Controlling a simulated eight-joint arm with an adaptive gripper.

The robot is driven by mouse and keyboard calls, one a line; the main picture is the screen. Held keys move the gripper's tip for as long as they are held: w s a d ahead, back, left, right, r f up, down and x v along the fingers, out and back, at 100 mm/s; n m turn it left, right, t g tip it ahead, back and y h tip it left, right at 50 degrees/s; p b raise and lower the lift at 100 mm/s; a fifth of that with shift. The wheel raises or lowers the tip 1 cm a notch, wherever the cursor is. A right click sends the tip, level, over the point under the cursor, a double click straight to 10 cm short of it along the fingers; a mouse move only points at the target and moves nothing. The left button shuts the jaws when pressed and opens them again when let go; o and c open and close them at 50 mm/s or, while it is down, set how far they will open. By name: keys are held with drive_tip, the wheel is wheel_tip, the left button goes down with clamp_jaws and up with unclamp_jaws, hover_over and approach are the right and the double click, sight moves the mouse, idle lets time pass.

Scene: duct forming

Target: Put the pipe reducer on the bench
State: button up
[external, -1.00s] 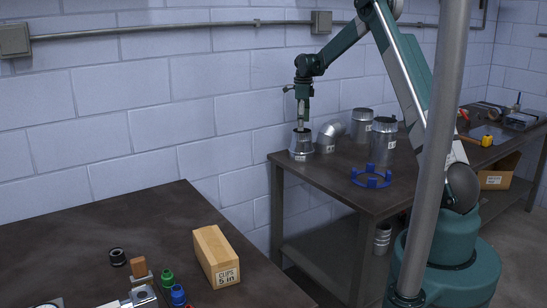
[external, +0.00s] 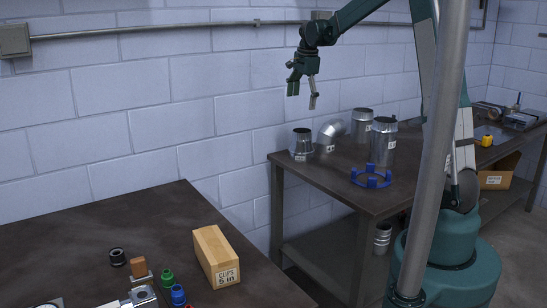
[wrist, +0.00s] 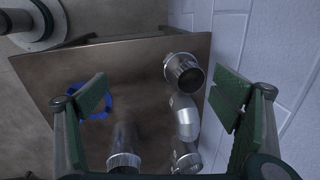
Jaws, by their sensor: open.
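A bent metal elbow (external: 331,133) stands just right of the reducer. Two metal pipe pieces (external: 362,125) (external: 383,143) stand farther right. A blue ring with prongs (external: 371,178) lies in front.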

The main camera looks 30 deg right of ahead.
drive_tip(key=s+a+r+n+t, duration=0.1)
drive_tip(key=s+a+r+n, duration=0.2)
drive_tip(key=s, duration=0.4)
drive_tip(key=s+a+r+n+t, duration=0.1)
drive_tip(key=s+a+r+n, duration=0.2)
drive_tip(key=s, duration=0.4)
drive_tip(key=s+a+r+n+t, duration=0.1)
drive_tip(key=s+a+r+n, duration=0.2)
drive_tip(key=s, duration=0.5)
drive_tip(key=s+a+f+n, duration=0.2)
drive_tip(key=s+n, duration=0.1)
drive_tip(key=s, duration=0.3)
drive_tip(key=s+a+f+n+t, duration=0.1)
drive_tip(key=s+a+f+n, duration=0.2)
drive_tip(key=s, duration=0.4)
drive_tip(key=s+a+f+n+t, duration=0.1)
drive_tip(key=s+a+f+n, duration=0.1)
drive_tip(key=s+n, duration=0.2)
drive_tip(key=shift+s+a+f, duration=0.15)
drive_tip(key=shift+s+f, duration=0.2)
drive_tip(key=shift+s, duration=0.85)
